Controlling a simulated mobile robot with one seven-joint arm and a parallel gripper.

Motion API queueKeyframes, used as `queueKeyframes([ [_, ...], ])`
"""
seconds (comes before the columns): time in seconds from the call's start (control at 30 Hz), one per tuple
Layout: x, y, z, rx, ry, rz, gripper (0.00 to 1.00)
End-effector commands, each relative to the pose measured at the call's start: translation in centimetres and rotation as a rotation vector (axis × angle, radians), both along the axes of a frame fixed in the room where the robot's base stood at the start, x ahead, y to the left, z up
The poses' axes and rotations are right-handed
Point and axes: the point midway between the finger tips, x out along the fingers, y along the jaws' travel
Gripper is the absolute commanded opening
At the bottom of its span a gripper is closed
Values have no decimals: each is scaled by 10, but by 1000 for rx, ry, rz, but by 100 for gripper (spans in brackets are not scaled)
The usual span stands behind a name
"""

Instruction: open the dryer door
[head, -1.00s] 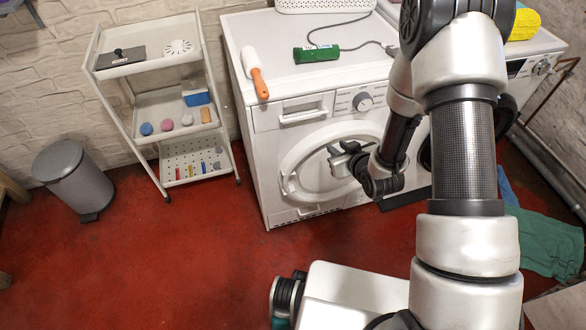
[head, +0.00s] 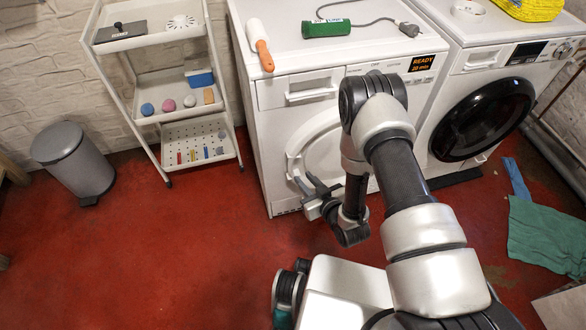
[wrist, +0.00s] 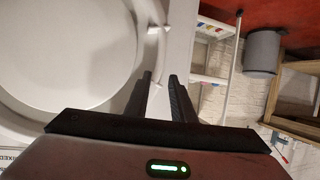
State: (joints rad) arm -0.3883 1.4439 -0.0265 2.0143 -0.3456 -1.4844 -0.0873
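The dryer (head: 290,122) is the white machine on the left, with a lit READY display. Its round white door (head: 322,150) looks shut, though my arm hides its right part. The door handle (head: 291,168) is a pale grip on the door's left rim. My gripper (head: 304,182) is low in front of that rim, close to the handle's lower end.
A white trolley (head: 147,120) and a grey bin (head: 75,160) stand to the left. A washer (head: 455,150) with a black door stands right of the dryer. A green cloth (head: 545,238) lies on the floor at right.

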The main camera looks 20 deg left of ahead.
Motion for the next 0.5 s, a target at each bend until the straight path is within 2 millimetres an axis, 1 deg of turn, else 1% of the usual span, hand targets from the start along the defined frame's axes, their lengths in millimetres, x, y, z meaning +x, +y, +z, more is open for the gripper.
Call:
queueKeyframes([
  [0.03,8,9,-6,2,-4,2,22],
  [0.3,46,42,-27,1,-3,0,22],
  [0.5,61,57,-35,0,-1,0,22],
])
